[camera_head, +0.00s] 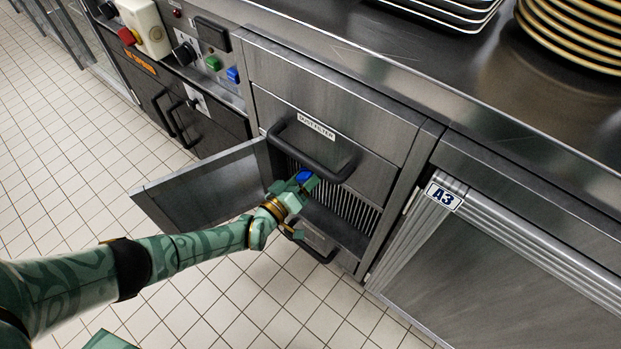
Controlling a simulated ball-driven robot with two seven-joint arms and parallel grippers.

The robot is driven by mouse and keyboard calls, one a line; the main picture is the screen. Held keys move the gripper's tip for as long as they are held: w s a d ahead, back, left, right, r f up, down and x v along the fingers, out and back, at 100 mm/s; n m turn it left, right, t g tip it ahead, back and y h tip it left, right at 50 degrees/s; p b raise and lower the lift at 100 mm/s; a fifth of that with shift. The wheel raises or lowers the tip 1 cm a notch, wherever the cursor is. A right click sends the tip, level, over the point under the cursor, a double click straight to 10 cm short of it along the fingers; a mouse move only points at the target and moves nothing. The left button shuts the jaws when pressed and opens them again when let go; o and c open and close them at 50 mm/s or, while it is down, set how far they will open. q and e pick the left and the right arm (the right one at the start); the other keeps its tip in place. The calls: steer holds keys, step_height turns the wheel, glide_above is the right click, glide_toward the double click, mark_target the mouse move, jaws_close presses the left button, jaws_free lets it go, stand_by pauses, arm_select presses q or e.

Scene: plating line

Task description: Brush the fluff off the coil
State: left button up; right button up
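The coil (354,211) shows as a row of upright pale metal fins inside an open bay under the steel counter. My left gripper (302,182) is in front of the bay's left part, at the fins. It appears shut on a small blue block, which looks like the brush (304,176); bristles are not visible. Whether the brush touches the fins I cannot tell. The gripper and a black handle hide part of the coil. No fluff can be made out at this size. My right gripper is not in view.
An open steel door (202,186) stands out left of the bay. A drawer with a black bar handle (312,152) hangs just above my gripper. Plates (575,35) are stacked on the counter (420,60). A control panel (205,62) is at upper left. The tiled floor is clear.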

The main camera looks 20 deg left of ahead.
arm_select(q)
steer(key=p+v, duration=0.2)
steer(key=v, duration=0.3)
steer(key=shift+r, duration=0.1)
steer(key=shift+s+a, duration=0.15)
steer(key=shift+s, duration=0.35)
steer(key=shift+s, duration=0.1)
steer(key=p+v, duration=0.1)
steer(key=v, duration=0.1)
steer(key=shift+s+a, duration=0.15)
steer(key=shift+s, duration=0.2)
stand_by(0.6)
